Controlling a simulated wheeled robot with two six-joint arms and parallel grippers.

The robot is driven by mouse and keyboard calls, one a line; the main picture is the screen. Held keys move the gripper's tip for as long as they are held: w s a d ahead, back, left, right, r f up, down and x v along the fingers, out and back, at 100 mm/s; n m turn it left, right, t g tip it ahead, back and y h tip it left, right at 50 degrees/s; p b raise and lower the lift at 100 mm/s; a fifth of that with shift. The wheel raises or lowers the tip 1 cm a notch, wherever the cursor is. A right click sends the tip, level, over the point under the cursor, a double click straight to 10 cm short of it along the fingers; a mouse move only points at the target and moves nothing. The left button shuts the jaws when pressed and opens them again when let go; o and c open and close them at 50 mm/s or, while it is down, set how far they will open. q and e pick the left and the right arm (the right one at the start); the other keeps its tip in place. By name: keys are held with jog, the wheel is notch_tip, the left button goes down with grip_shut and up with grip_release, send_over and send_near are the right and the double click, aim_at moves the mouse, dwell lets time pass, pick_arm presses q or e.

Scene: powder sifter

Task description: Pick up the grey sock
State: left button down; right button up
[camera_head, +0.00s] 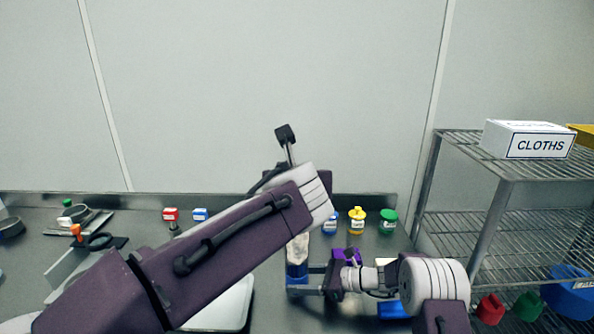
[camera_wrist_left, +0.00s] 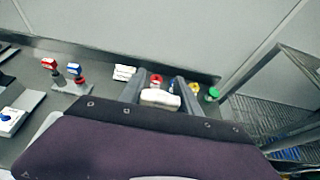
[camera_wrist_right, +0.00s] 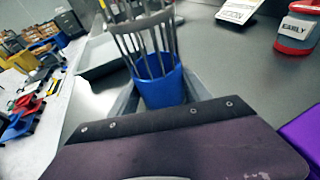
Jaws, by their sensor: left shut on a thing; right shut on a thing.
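I cannot make out a grey sock in any view.
A wire shelf (camera_head: 490,218) stands at the right with a white box marked CLOTHS (camera_head: 527,139) on top. A yellow-topped bottle (camera_head: 358,222) and a green-lidded jar (camera_head: 388,222) stand near the counter's back edge. A pale tray (camera_head: 226,304) lies below my left arm.

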pick_arm(q)
jog(key=s, duration=1)
jog(key=shift+s, duration=0.1)
pick_arm(e)
jog(key=o, duration=1.1)
jog(key=shift+c, duration=0.2)
jog(key=v, duration=1.2)
jog(key=shift+s, duration=0.1)
